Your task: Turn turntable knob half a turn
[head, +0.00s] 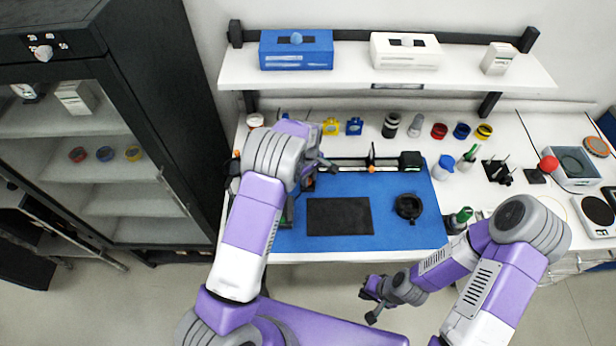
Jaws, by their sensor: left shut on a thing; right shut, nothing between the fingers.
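My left gripper (318,167) is over the back left of the blue mat (290,237), at the left end of a black rail (345,163). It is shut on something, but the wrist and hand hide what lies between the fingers. I cannot make out the turntable or its knob; they may be behind my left arm, where only parts of a dark device show. My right gripper (371,303) is shut and empty, in front of the table's front edge and apart from everything on it.
On the blue mat lie a black rectangular pad (340,216) and a black ring-shaped part (408,207). Small coloured pieces stand behind the rail. A blue-capped bottle (443,167) and a scale (598,211) are to the right. A dark glass-fronted cabinet (150,110) stands at the left.

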